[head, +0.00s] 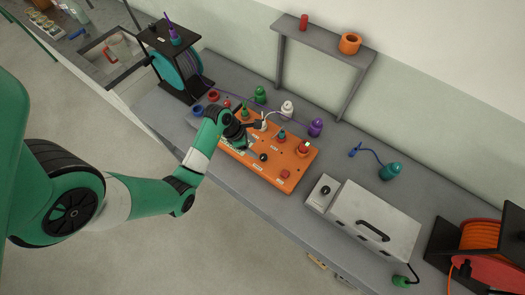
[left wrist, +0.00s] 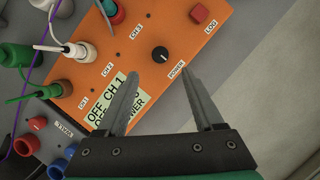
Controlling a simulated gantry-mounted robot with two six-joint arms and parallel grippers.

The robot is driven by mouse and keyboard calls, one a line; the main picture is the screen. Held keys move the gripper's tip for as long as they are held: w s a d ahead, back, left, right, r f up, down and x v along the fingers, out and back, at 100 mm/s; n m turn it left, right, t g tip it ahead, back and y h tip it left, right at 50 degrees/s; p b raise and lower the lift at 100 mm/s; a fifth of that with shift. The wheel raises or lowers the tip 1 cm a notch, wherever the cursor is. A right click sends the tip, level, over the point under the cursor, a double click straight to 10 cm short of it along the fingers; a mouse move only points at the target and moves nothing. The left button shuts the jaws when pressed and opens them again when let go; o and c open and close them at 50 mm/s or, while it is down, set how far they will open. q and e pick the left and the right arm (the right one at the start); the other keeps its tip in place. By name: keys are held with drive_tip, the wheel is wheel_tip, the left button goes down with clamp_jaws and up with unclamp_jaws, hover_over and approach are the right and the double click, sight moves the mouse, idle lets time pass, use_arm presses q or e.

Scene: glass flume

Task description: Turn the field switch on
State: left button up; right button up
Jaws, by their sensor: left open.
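No label reading "field" can be made out in either view. A small grey box (head: 324,191) with a black knob on top sits right of the orange panel; its marking is too small to read. The orange panel (head: 262,177) has a black rotary knob labelled POWER (left wrist: 160,54) with a white pointer line, and a red LOG button (left wrist: 199,14). My left gripper (head: 258,141) is above the orange panel, open and empty. In the left wrist view its fingers (left wrist: 160,76) are spread, with the POWER knob beyond their tips. My right gripper is not in view.
A large grey case (head: 367,222) with a black handle stands right of the small box. Colored plugs and cables, including a white plug (left wrist: 80,52), are at the panel's far side. A cable reel (head: 490,240) stands at the right, and a shelf (head: 330,42) behind.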

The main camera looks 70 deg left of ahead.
sight(263, 157)
use_arm(q)
drive_tip(key=b+x, duration=0.2)
drive_tip(key=x, duration=0.7)
drive_tip(key=shift+d+f+b, duration=0.1)
drive_tip(key=shift+f+b, duration=0.05)
drive_tip(key=shift+b, duration=0.25)
clamp_jaws()
